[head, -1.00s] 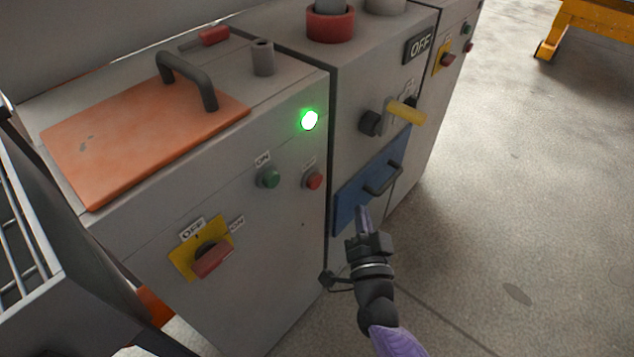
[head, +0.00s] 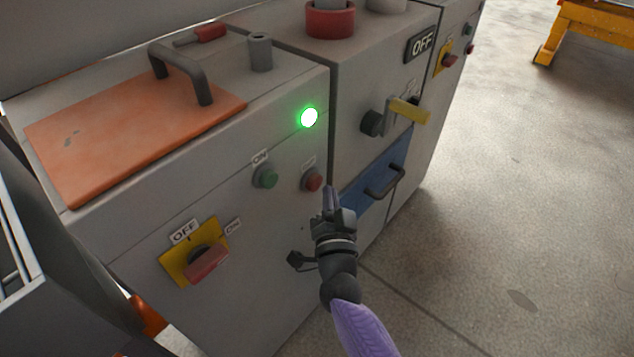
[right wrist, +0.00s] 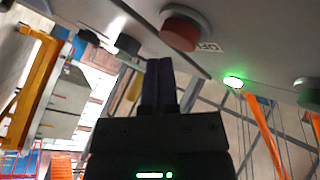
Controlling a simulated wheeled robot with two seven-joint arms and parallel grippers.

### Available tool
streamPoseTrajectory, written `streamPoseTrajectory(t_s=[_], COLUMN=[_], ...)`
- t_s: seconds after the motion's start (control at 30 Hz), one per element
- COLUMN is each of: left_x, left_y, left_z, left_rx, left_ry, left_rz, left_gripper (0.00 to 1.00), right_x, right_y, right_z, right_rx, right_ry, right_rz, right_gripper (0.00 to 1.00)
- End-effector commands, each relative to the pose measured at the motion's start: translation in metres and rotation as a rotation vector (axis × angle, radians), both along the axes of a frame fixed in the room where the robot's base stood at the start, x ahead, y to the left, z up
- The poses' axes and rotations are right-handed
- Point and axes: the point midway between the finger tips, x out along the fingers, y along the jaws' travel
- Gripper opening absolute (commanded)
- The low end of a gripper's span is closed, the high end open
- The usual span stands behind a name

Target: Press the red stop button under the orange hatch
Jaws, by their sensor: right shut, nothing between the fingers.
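The orange hatch (head: 130,140) lies closed on top of the left grey cabinet, with a dark arched handle. The round red stop button (head: 312,180) is on that cabinet's front face, right of the green ON button (head: 265,176) and below a lit green lamp (head: 309,117). My right gripper (head: 329,193) is shut and empty, its fingertips just below and right of the red button in the head view. In the right wrist view the red button (right wrist: 181,29) sits close above and right of the fingertips (right wrist: 158,66); a small gap seems to show. My left gripper is not in view.
A yellow plate with a red rotary switch (head: 205,262) is lower left on the same front. The neighbouring cabinet has a blue hatch (head: 375,190) and a yellow-handled lever (head: 408,110) that sticks out, right of my gripper. Open floor lies to the right.

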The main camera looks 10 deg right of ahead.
Motion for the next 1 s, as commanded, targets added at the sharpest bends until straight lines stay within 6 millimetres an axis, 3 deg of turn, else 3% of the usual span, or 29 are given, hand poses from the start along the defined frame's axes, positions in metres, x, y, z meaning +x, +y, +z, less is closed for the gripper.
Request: streamPoseTrajectory(t_s=[0.53, 1.0], left_x=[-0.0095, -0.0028], left_y=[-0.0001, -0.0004], left_z=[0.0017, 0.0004], left_rx=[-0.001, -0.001], left_ry=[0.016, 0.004], left_rz=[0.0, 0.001], left_gripper=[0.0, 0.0], right_x=[-0.0001, -0.0001], right_y=[-0.0003, -0.0003], right_z=[-0.0001, -0.0001], right_rx=[0.0, 0.0], right_ry=[0.0, 0.0], right_rz=[0.0, 0.0], right_gripper=[0.0, 0.0])
